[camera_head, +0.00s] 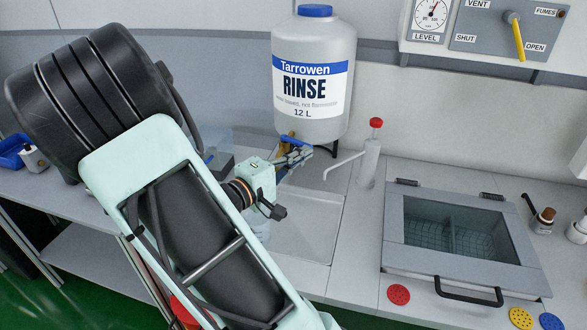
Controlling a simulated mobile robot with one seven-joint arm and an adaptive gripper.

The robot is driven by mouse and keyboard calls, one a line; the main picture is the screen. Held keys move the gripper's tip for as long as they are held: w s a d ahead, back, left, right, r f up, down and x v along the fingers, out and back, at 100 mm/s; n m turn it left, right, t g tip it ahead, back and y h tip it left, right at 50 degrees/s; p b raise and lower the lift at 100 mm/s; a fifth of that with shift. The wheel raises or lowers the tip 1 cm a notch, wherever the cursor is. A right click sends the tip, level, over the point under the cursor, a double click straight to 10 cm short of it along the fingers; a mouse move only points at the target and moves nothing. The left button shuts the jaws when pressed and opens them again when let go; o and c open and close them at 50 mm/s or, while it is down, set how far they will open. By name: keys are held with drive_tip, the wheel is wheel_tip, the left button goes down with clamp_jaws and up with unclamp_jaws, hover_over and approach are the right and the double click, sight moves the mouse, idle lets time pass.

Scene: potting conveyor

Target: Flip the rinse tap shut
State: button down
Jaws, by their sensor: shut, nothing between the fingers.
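The rinse container (314,60) is a large grey drum with a blue cap and a label reading "Tarrowen RINSE 12 L", at the back of the bench. Its rinse tap (293,140) sits low on its front, with a blue lever and a brass-coloured body. The lever lies roughly sideways, and its lower parts are partly hidden by my gripper. My gripper (303,155) is shut and empty, its fingertips just below and right of the blue lever. I cannot tell whether they touch it.
A sink (310,225) lies under the tap. A red-topped pump spout (368,150) stands to its right. A lidded basin (455,275) with a black handle is at the right, near small bottles (543,218). A vent panel (507,28) with a yellow lever hangs above.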

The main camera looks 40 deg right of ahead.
drive_tip(key=shift+w+d+b, duration=0.15)
drive_tip(key=shift+d+b, duration=1.15)
drive_tip(key=shift+d, duration=0.2)
drive_tip(key=shift+a, duration=0.1)
